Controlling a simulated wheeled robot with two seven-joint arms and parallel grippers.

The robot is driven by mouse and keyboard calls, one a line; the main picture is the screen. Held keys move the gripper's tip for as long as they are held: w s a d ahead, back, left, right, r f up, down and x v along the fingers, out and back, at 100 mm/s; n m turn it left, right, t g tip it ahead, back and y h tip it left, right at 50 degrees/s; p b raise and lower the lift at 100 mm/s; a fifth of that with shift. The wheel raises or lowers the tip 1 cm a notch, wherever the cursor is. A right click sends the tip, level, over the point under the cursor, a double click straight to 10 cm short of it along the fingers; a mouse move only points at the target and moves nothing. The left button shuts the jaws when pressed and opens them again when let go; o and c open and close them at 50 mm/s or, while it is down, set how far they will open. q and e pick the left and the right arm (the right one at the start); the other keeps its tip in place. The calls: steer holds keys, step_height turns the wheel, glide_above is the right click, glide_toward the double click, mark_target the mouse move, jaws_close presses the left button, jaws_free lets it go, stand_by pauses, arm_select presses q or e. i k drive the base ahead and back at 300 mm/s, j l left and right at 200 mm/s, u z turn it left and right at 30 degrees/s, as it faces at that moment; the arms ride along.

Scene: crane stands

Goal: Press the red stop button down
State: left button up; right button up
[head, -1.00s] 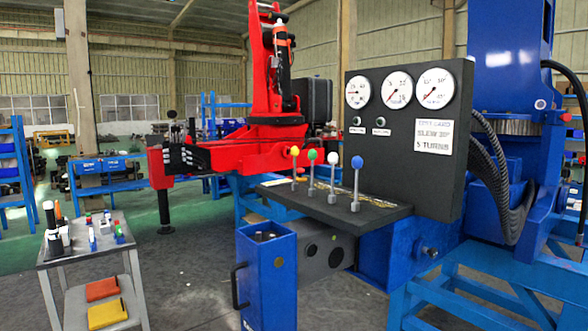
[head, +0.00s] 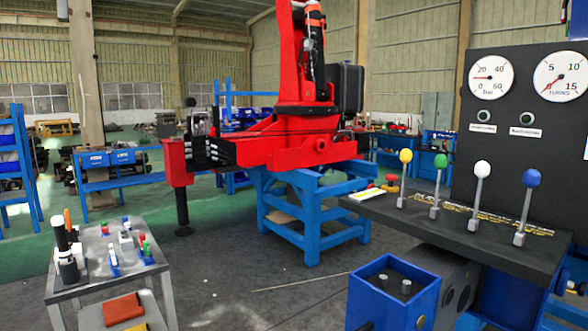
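The red stop button (head: 391,178) is a small red mushroom cap on a yellow base. It stands at the far left end of the dark control shelf (head: 372,208), behind the lever with the yellow knob. From here I cannot tell whether the cap is up or pressed. Neither of my grippers shows in the head view.
Levers with yellow (head: 405,156), green (head: 440,161), white (head: 482,168) and blue (head: 531,178) knobs rise from the shelf. A gauge panel (head: 470,150) stands behind. A blue box (head: 428,302) is in front; a tool cart (head: 100,278) stands left. Floor between them is open.

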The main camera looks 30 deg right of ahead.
mark_target(391, 178)
steer(key=i+j, duration=0.1)
steer(key=i, duration=0.5)
steer(key=i+j, duration=0.1)
steer(key=i, duration=0.45)
steer(key=i+z, duration=0.25)
steer(key=z, duration=0.25)
steer(key=i+z, duration=0.25)
steer(key=z, duration=0.2)
steer(key=i+j+z, duration=0.1)
steer(key=i+z, duration=0.15)
steer(key=z, duration=0.25)
steer(key=i+j+z, duration=0.25)
steer(key=z, duration=0.2)
